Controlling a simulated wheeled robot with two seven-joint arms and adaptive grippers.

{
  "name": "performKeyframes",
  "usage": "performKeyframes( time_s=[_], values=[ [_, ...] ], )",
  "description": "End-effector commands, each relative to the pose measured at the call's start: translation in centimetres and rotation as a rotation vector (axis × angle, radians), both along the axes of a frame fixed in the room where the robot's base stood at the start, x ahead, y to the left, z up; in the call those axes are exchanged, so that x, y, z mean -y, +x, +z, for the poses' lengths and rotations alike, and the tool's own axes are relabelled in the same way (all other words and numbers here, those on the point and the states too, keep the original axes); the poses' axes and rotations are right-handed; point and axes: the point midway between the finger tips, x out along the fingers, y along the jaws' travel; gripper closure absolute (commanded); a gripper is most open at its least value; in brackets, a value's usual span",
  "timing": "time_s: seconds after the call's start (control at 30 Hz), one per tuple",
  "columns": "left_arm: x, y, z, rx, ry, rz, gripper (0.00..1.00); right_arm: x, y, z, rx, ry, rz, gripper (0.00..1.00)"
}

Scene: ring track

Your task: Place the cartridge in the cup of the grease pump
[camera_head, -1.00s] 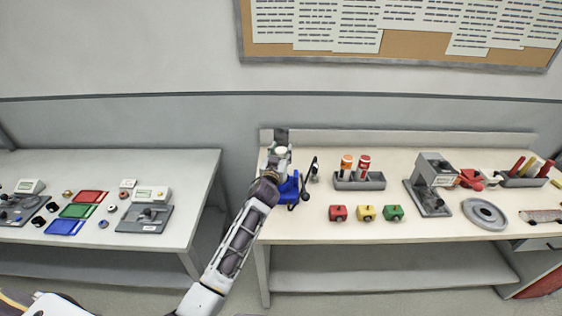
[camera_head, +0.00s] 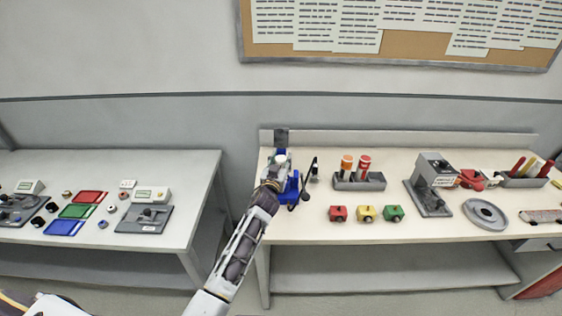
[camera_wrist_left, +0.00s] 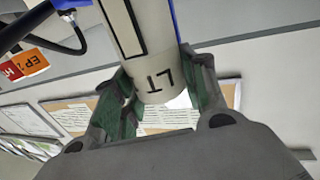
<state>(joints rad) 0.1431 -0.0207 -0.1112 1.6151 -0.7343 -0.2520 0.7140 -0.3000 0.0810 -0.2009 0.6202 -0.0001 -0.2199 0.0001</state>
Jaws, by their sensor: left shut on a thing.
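A pale cartridge marked LT (camera_wrist_left: 165,76) is between the green-padded fingers of my left gripper (camera_wrist_left: 158,95) in the left wrist view. In the head view my left gripper (camera_head: 275,168) is at the left end of the right table, with the cartridge's pale top (camera_head: 281,157) showing above it. The blue grease pump (camera_head: 292,188) stands right beside and partly behind the gripper. In the wrist view a blue edge (camera_wrist_left: 176,20) runs along the cartridge. The pump's cup is hidden, so I cannot tell whether the cartridge is inside it. My right gripper is not in view.
A grey rack (camera_head: 359,181) with orange-labelled and red-labelled cartridges stands right of the pump. A black upright part (camera_head: 314,168) lies between them. Red, yellow and green blocks (camera_head: 367,213) sit in front. A wall ledge (camera_head: 400,140) runs behind.

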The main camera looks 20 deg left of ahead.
Motion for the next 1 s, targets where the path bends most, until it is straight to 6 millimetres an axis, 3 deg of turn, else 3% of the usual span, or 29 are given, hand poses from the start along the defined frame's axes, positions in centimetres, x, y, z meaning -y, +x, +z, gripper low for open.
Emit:
performKeyframes(
  time_s=[0.23,0.27,0.4,1.0],
  values=[
    [0.01,0.03,-0.19,0.004,-0.001,0.0,1.0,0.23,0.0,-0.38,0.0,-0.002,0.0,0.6],
    [-0.02,0.01,-0.31,0.0,0.0,0.0,0.54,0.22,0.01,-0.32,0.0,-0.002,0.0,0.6],
    [-0.01,0.01,-0.27,0.0,0.0,0.0,0.36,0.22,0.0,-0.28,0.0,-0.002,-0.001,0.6],
    [0.01,-0.18,0.08,0.0,0.0,0.0,0.36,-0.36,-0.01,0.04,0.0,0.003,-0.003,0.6]
  ],
)
